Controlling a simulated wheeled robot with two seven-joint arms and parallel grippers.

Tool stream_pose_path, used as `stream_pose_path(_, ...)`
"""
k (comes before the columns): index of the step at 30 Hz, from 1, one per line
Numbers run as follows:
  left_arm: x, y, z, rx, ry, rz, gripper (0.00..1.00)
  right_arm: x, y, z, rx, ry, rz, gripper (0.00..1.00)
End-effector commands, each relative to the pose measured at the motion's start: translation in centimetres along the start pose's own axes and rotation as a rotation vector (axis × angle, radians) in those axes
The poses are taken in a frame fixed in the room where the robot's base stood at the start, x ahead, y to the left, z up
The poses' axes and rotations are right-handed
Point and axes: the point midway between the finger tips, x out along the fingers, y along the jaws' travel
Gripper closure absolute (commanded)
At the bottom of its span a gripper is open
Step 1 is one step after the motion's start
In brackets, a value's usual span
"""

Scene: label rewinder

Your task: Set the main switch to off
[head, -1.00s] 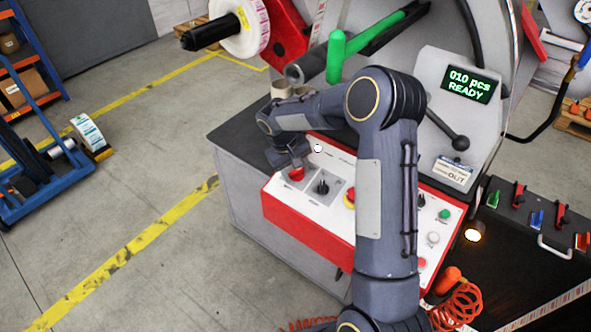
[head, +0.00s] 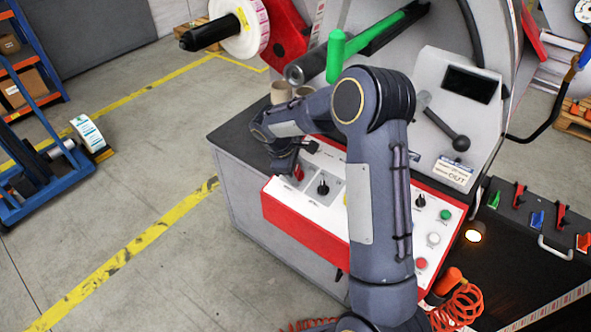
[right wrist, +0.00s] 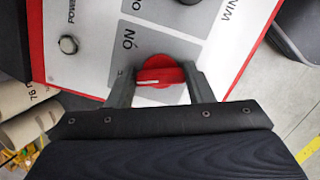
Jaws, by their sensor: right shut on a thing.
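The red main switch (head: 299,174) is on the left part of the control panel (head: 312,213). In the right wrist view the red switch knob (right wrist: 160,77) sits between the two fingers of my right gripper (right wrist: 160,88), which is shut on it. The white mark on the knob points left in that view. An "ON" label is printed beside it; I cannot clearly read a matching off label. In the head view my right gripper (head: 294,168) partly hides the switch. The machine's display (head: 471,85) is dark. My left gripper is not in view.
A black selector (head: 323,188) sits just right of the switch. A green handle (head: 336,56) and a black-knobbed lever (head: 460,142) stand behind the panel. Cardboard cores (head: 281,90) stand behind my wrist.

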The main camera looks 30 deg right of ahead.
Motion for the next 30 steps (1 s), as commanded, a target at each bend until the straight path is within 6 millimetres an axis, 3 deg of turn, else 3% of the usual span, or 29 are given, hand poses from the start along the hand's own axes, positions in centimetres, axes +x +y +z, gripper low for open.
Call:
stream_pose_path(9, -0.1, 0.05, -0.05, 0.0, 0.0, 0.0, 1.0, -0.07, 0.03, -0.03, -0.118, 0.002, 0.017, 0.76)
stream_pose_path(25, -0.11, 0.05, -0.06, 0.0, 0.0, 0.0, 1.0, -0.07, 0.05, -0.04, -0.145, 0.001, 0.022, 0.75)
stream_pose_path(26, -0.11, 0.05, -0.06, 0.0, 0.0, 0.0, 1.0, -0.07, 0.05, -0.04, -0.145, 0.001, 0.022, 0.51)
stream_pose_path(30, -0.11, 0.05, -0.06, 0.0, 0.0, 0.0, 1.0, -0.06, 0.04, -0.04, -0.144, 0.001, 0.021, 0.33)
